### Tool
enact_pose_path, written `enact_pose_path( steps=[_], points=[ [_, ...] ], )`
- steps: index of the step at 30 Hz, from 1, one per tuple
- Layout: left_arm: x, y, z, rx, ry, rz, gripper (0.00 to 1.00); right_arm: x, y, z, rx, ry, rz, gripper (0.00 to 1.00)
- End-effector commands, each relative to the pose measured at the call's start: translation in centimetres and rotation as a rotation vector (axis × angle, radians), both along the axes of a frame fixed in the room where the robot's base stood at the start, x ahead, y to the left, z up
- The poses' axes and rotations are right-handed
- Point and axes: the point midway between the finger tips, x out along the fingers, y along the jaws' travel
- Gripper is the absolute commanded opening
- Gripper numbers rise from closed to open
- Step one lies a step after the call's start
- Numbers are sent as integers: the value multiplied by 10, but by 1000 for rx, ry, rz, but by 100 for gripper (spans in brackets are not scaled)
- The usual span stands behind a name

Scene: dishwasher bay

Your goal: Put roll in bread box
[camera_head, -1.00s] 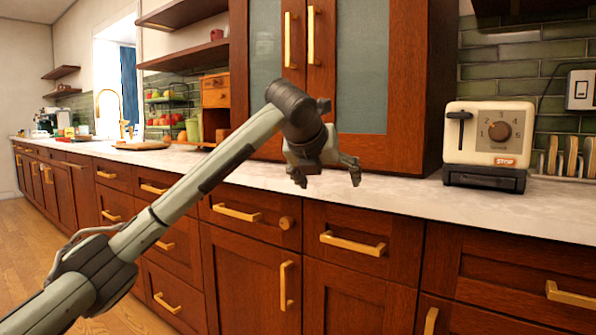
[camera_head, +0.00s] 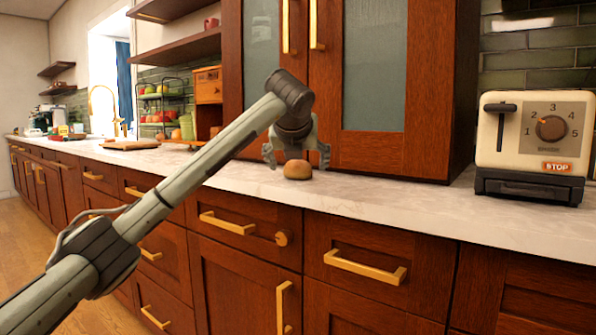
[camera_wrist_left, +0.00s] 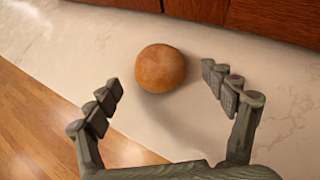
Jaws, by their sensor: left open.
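The roll (camera_head: 298,170) is a round, brown bun resting on the pale marble counter, below the glass-door cabinet. My left gripper (camera_head: 297,157) is open just above the roll, pointing down, with one finger towards each side of it. In the left wrist view the roll (camera_wrist_left: 160,68) lies between and slightly beyond the open fingertips, with no visible contact. No bread box can be made out for certain; a small wooden box with drawers (camera_head: 208,87) stands farther back on the left. My right gripper is not in view.
A cream toaster (camera_head: 533,140) stands on the counter at right. The tall wooden cabinet (camera_head: 425,90) rises behind the roll. A cutting board (camera_head: 130,144) and a fruit rack (camera_head: 160,105) are farther left. The counter between roll and toaster is clear.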

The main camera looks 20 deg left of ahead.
Motion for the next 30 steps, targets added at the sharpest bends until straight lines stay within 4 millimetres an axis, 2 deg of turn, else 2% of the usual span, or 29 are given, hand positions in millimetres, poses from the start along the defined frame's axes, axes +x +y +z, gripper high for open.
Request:
enact_pose_path(
  steps=[3, 6, 14, 24, 26, 30],
  points=[
    [15, 4, -10, 0, 3, 1, 83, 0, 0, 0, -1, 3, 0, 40],
    [21, 6, -15, 0, 2, 0, 83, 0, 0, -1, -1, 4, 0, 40],
    [23, 7, -16, 0, 1, 0, 83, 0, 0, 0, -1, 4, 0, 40],
    [23, 7, -16, 0, 1, 0, 40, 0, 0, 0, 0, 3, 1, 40],
    [23, 7, -16, -1, 1, -1, 37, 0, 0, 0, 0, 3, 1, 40],
    [23, 7, -16, -1, 1, -1, 37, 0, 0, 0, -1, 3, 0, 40]
  ],
)
